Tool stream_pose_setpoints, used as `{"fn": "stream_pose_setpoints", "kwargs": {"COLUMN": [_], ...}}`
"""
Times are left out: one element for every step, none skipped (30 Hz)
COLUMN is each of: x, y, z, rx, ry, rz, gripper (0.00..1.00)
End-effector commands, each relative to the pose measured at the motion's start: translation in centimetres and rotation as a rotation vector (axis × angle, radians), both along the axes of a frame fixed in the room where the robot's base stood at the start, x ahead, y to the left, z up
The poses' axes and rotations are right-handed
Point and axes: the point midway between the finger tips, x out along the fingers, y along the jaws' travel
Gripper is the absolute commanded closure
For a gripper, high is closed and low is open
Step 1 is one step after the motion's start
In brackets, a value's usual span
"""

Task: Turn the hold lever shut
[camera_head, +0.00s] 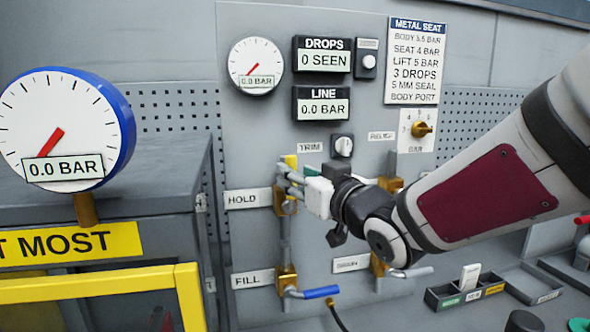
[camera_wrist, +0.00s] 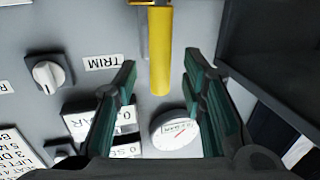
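The hold lever has a yellow handle (camera_head: 290,161) that stands upright above its brass valve body (camera_head: 282,204), beside the HOLD label (camera_head: 240,199). In the wrist view the yellow handle (camera_wrist: 160,55) lies between the two green-lined fingers of my gripper (camera_wrist: 159,72), with a visible gap on each side. My gripper (camera_head: 284,174) is open at the lever, reaching in from the right. In the head view its fingers and white housing hide the lower part of the handle. Whether a finger touches the handle out of view I cannot tell.
The fill valve's blue lever (camera_head: 321,292) points right, below. The trim knob (camera_head: 343,146) sits close above my wrist. The line gauge (camera_head: 255,66) and displays are higher on the panel. A yellow frame (camera_head: 95,285) and large gauge (camera_head: 60,130) stand at the left.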

Motion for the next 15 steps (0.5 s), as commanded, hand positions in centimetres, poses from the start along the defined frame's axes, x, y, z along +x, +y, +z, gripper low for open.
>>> {"fn": "stream_pose_setpoints", "kwargs": {"x": [0.6, 1.0, 1.4, 1.7, 1.9, 2.2, 2.4, 2.6, 2.7, 2.8, 2.9, 3.0, 3.0, 3.0, 3.0], "y": [0.5, 0.7, 0.9, 1.1, 1.2, 1.4, 1.5, 1.6, 1.7, 1.7, 1.8, 1.8, 1.8, 1.8, 1.9], "z": [-0.1, -0.1, 0.0, 0.0, 0.0, 0.0, 0.0, 0.0, 0.0, 0.0, 0.0, 0.0, 0.0, 0.0, 0.0], "rx": [-0.003, -0.002, -0.002, -0.001, -0.001, -0.001, -0.001, -0.001, -0.001, -0.001, -0.001, -0.001, -0.001, 0.0, 0.0], "ry": [0.001, 0.001, 0.001, 0.001, 0.002, 0.0, 0.0, 0.0, 0.0, 0.0, 0.0, 0.0, 0.001, 0.0, 0.0], "rz": [0.001, 0.001, 0.001, 0.0, 0.001, 0.001, 0.001, 0.001, 0.001, 0.001, 0.001, 0.001, 0.0, 0.0, 0.0], "gripper": [0.62, 0.62, 0.62, 0.62, 0.62, 0.62, 0.62, 0.62, 0.62, 0.62, 0.62, 0.62, 0.62, 0.62, 0.62]}}
